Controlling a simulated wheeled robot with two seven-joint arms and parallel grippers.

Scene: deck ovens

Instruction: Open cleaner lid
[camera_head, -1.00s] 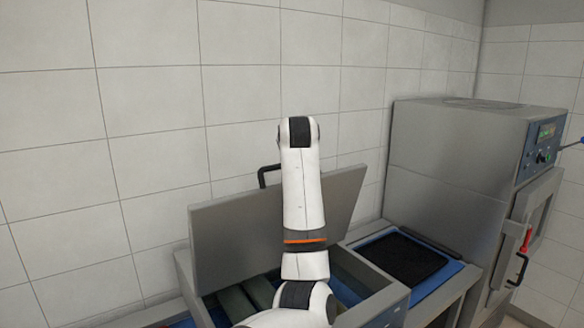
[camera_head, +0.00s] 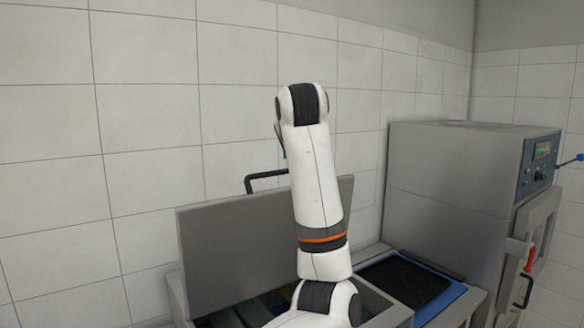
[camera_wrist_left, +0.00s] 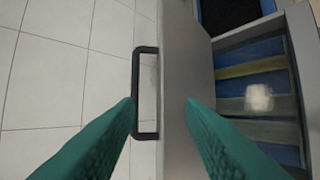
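The cleaner lid (camera_head: 235,245) is a flat grey metal panel, raised and standing steeply over the open basin in the head view. Its black bar handle (camera_head: 265,177) shows at the top edge, partly hidden by my arm. In the left wrist view, the lid (camera_wrist_left: 182,65) stands edge-on with the handle (camera_wrist_left: 137,75) on its left side. My left gripper (camera_wrist_left: 159,101) has its two teal fingers apart, one overlapping the handle and the other on the basin side of the lid. I cannot tell whether either finger touches. My right gripper is not in view.
The open basin (camera_wrist_left: 290,60) has blue and olive slats and a pale blurred patch inside. A blue-edged tray with a dark mat (camera_head: 408,283) lies to the right. A steel oven-like machine (camera_head: 455,185) stands beyond it. A tiled wall (camera_head: 145,130) is close behind the lid.

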